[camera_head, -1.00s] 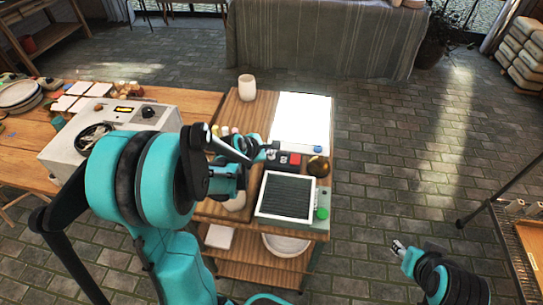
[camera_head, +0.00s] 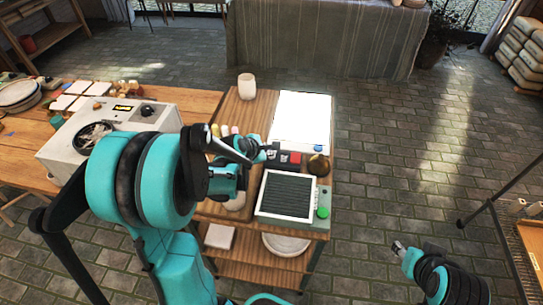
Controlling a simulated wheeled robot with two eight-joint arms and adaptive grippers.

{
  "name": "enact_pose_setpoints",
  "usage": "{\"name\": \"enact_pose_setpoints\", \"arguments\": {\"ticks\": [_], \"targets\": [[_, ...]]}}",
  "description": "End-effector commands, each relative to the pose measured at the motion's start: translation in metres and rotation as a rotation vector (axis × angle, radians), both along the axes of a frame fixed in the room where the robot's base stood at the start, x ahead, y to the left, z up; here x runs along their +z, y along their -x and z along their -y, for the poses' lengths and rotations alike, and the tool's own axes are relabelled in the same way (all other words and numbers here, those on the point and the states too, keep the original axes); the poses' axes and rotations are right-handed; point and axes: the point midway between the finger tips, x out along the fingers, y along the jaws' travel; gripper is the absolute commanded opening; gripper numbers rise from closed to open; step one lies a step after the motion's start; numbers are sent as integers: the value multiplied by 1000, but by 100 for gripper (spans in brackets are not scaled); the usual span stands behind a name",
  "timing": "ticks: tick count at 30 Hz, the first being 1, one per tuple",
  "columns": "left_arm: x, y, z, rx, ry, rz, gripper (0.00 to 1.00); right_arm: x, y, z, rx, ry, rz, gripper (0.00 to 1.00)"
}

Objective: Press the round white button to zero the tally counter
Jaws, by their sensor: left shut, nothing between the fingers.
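A small dark box with a red part (camera_head: 294,158), which looks like the tally counter, sits on the wooden cart between the bright white panel and the slatted tray. I cannot make out a round white button on it; my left gripper covers part of its left side. My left gripper (camera_head: 266,153) is shut and empty, its tip at the left end of the dark box. I cannot tell whether it touches. My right gripper (camera_head: 398,247) hangs over the floor at the lower right, far from the cart; its fingers are too small to read.
A white-framed slatted tray (camera_head: 287,215) with a green knob (camera_head: 323,212) lies in front of the box. A white cup (camera_head: 247,86) stands at the back. A machine (camera_head: 60,150) is on the left table.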

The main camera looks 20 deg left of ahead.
Motion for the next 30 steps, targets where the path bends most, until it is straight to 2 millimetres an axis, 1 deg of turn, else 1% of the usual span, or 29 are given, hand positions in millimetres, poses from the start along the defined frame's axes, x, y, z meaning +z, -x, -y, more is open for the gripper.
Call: {"name": "enact_pose_setpoints", "arguments": {"ticks": [8, 30], "targets": [[1, 0, 0, 0, 0, 0, 0, 1, 0, 0, 0, 0, 0, 40], [-8, 0, 0, 0, 0, 0, 0, -8, 0, 0, 0, 0, 0, 40]]}}
